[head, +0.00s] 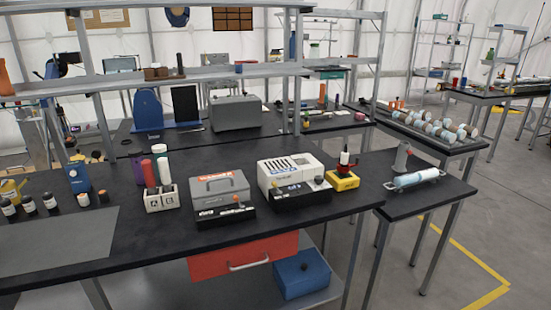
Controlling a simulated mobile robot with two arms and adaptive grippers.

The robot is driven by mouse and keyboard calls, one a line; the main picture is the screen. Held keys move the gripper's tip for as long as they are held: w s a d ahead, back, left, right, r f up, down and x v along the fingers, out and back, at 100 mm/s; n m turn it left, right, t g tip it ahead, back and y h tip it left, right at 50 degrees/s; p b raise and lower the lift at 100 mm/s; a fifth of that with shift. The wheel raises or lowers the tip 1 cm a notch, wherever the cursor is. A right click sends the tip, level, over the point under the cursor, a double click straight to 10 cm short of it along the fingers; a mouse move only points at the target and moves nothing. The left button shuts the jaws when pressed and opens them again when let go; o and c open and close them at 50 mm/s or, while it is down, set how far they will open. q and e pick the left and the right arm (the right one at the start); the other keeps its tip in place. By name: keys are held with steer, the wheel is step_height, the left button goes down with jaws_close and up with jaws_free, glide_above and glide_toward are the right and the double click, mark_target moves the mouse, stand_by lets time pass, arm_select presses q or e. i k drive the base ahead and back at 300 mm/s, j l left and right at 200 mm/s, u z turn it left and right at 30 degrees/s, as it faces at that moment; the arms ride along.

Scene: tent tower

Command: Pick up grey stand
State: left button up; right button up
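A small grey upright thing (402,158), wide at the bottom and narrow at the top, stands at the back of the small dark side table (400,206) on the right. It looks like the grey stand, but it is too small to be sure. A pale blue and white cylinder (416,179) lies on a low rack in front of it. Neither of my grippers is in view.
The long dark bench (290,220) on the left holds a grey boxed device (219,185), a white device (290,177), a yellow-based tool (343,180) and several bottles. The right floor (480,225) is open, with yellow lines.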

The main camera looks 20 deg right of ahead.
mark_target(399, 166)
steer(key=z, duration=1.5)
steer(key=i+l+u, duration=0.1)
steer(key=i, duration=0.15)
